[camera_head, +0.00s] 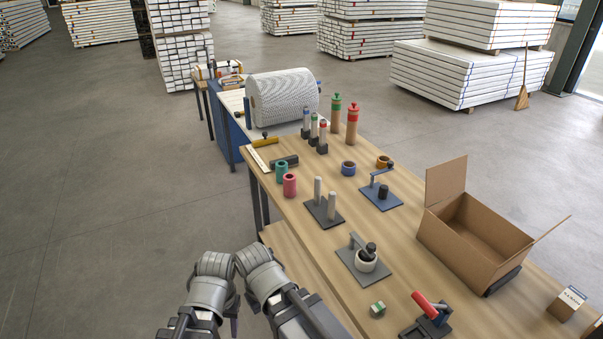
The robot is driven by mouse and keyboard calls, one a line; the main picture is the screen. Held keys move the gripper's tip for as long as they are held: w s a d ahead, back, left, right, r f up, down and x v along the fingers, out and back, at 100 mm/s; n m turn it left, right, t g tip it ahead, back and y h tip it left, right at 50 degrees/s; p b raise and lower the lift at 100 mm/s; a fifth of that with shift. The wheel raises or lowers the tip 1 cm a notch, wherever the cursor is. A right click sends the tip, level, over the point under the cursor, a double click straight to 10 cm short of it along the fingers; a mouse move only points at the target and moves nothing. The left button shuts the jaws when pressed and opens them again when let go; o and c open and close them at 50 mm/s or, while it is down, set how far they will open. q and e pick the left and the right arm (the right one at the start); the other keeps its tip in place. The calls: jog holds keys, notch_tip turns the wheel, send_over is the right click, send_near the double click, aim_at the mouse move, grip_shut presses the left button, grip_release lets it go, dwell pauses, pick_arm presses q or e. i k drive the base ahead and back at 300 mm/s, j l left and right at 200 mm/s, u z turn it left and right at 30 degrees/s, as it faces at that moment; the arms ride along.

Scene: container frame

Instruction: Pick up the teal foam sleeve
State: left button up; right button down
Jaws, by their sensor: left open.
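The teal foam sleeve (281,170) stands upright on the wooden table, near its left edge. A pink sleeve (290,185) stands close in front of it. My left gripper (234,322) shows only in small part at the bottom of the view, low beside the table's left edge. It is open and well apart from the teal sleeve. My right arm comes in beside it, and its gripper is out of sight.
A plate with two grey posts (325,210) stands right of the pink sleeve. A dark block (284,160) lies behind the teal sleeve. An open cardboard box (470,235) stands at the right. Floor left of the table is clear.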

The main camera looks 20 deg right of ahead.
aim_at(281, 167)
jog(key=i+j+z, duration=0.15)
jog(key=z, duration=0.25)
jog(key=i+j+z, duration=0.1)
jog(key=j+z, duration=0.3)
jog(key=i+j+z, duration=0.1)
jog(key=j, duration=0.4)
jog(key=i+j+z, duration=0.1)
jog(key=j, duration=0.4)
jog(key=i+j+z, duration=0.15)
jog(key=j, duration=0.35)
